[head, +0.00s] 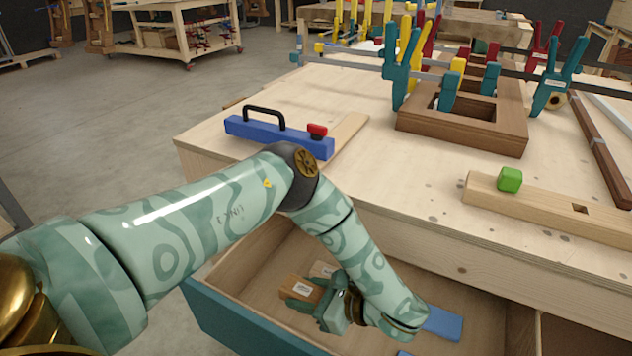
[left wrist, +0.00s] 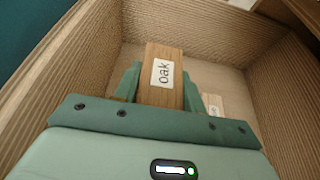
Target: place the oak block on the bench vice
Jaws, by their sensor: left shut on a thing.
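The oak block (left wrist: 162,72) is brown with a white label reading "oak". My left gripper (left wrist: 161,92) is shut on it, with one green finger on each side. In the head view the oak block (head: 297,284) and my left gripper (head: 304,294) are inside the open drawer (head: 241,325) under the workbench. I cannot tell whether the block touches the drawer floor. Nothing shows plainly as a bench vice. A long blue tool (head: 268,134) with a black handle and red knob lies on the bench top, and I cannot tell whether it is the vice.
A second labelled block (left wrist: 213,104) lies in the drawer beyond the oak block. A blue piece (head: 443,323) lies at right in the drawer. On the bench stand a clamped brown frame (head: 470,135) and a beam (head: 560,213) bearing a green cube (head: 510,179). The bench middle is clear.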

